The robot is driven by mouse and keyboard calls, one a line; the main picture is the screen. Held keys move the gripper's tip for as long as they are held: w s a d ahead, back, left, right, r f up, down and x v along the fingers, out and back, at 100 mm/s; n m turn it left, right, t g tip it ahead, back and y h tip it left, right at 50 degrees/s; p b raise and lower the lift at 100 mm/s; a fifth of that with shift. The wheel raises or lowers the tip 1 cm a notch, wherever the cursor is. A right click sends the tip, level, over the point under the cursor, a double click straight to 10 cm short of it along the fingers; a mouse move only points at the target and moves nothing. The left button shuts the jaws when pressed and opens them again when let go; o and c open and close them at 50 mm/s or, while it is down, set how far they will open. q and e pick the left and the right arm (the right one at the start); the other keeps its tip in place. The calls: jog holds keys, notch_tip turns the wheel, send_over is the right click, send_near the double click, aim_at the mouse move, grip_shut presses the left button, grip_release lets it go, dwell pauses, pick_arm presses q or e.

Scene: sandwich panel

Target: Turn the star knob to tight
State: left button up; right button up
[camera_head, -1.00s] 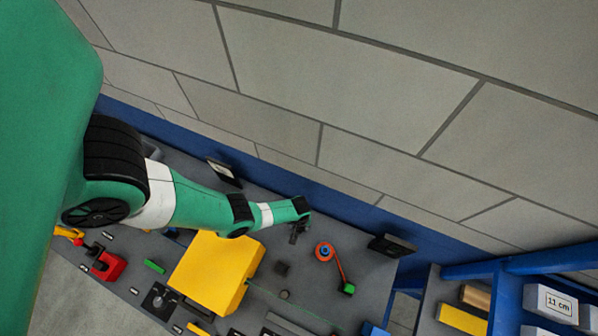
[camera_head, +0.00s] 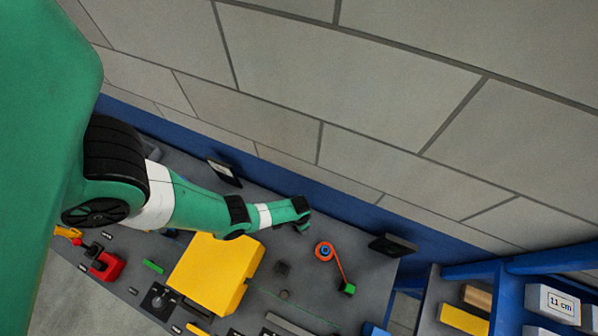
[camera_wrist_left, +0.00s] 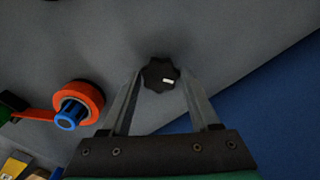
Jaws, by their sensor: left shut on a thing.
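My right gripper is in neither view. I cannot read any tight mark by the knob.
A red-orange ring with a blue centre (camera_head: 325,251) and a strip leading to a green block (camera_head: 348,289) lies close by. A yellow box (camera_head: 215,272) stands on the panel in front. A dark upright plate (camera_head: 393,245) is to the right. A blue shelf (camera_head: 510,275) stands at far right.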

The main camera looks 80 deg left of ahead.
pick_arm(q)
jog(key=m, duration=0.6)
jog(key=shift+m, duration=0.3)
dwell(0.4)
jog(key=o, duration=1.4)
jog(key=shift+c, duration=0.2)
